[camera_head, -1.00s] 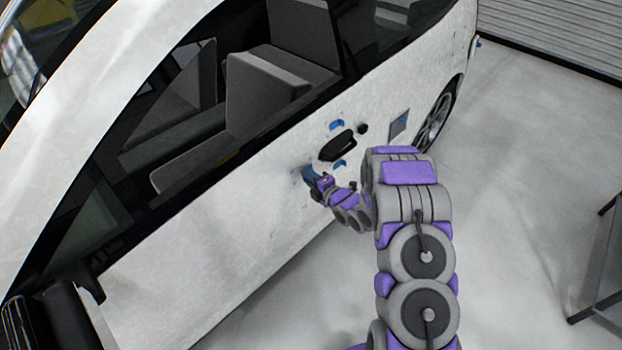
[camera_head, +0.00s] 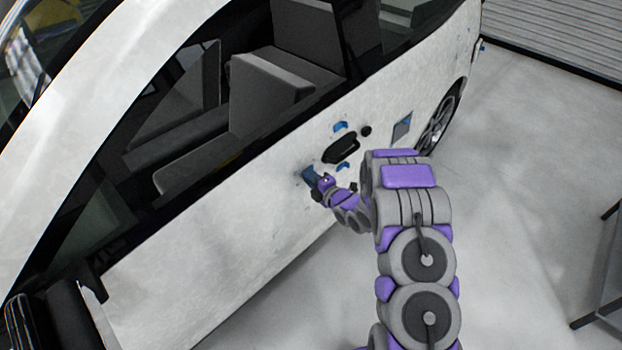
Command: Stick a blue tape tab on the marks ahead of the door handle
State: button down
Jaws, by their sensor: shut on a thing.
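The white car door (camera_head: 230,235) spans the middle of the view. Its black door handle (camera_head: 341,150) has a small blue tape piece (camera_head: 341,127) above it and another (camera_head: 343,167) below it. My gripper (camera_head: 318,183) is at the door, left of and below the handle. It is shut on a blue tape tab (camera_head: 308,174), which shows just past the fingers against the door. Whether the tab touches the panel cannot be told. The marks under the tab are mostly hidden; a faint bluish spot shows at its left edge.
The side mirror (camera_head: 62,312) juts out at lower left. A dark metal stand (camera_head: 603,270) is at the right edge. The floor (camera_head: 530,170) between is clear.

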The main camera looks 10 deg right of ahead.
jog(key=shift+a, duration=0.1)
jog(key=c, duration=0.9)
grip_release()
jog(key=p+v, duration=0.2)
jog(key=v, duration=1.5)
jog(key=shift+s+f+p, duration=0.15)
jog(key=shift+p, duration=0.15)
